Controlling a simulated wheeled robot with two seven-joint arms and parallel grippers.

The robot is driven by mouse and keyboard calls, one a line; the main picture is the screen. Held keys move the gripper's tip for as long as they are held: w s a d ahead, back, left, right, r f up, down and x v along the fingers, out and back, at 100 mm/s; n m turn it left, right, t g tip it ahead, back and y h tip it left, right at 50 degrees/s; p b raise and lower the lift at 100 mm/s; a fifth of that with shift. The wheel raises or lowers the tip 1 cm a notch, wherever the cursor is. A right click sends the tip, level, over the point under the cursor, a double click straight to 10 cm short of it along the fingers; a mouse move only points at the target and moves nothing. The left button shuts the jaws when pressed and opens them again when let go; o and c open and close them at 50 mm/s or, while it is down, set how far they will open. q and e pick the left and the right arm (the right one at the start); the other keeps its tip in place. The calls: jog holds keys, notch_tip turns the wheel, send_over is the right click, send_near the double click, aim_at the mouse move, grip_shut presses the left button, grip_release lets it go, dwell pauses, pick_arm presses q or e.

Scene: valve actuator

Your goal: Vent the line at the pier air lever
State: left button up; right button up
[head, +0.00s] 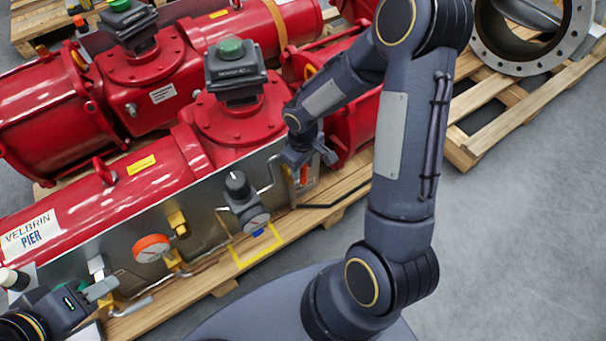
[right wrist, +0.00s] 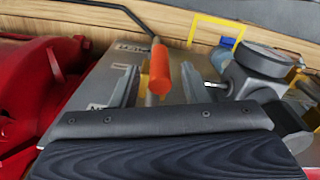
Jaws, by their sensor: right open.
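The red actuator marked VELBRIN PIER (head: 80,212) lies on a wooden pallet, with a grey panel along its near side. A lever with an orange handle (head: 304,175) is at the panel's right end. In the right wrist view the orange handle (right wrist: 160,70) stands between the two fingers of my right gripper (right wrist: 158,88), which are open with gaps beside it. In the head view my right gripper (head: 303,163) is right at the lever and partly hides it. My left gripper (head: 103,290) is at the lower left by the panel; its finger gap is unclear.
Beside the lever is a regulator with a black knob (head: 237,184) and grey gauge (head: 256,219). A yellow frame (head: 257,244) lies below. Another red actuator (head: 40,110) stands behind.

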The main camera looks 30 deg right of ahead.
aim_at(303, 175)
notch_tip(303, 175, down, 4)
jog(key=shift+f+b, duration=0.1)
jog(key=shift+b, duration=0.45)
grip_shut()
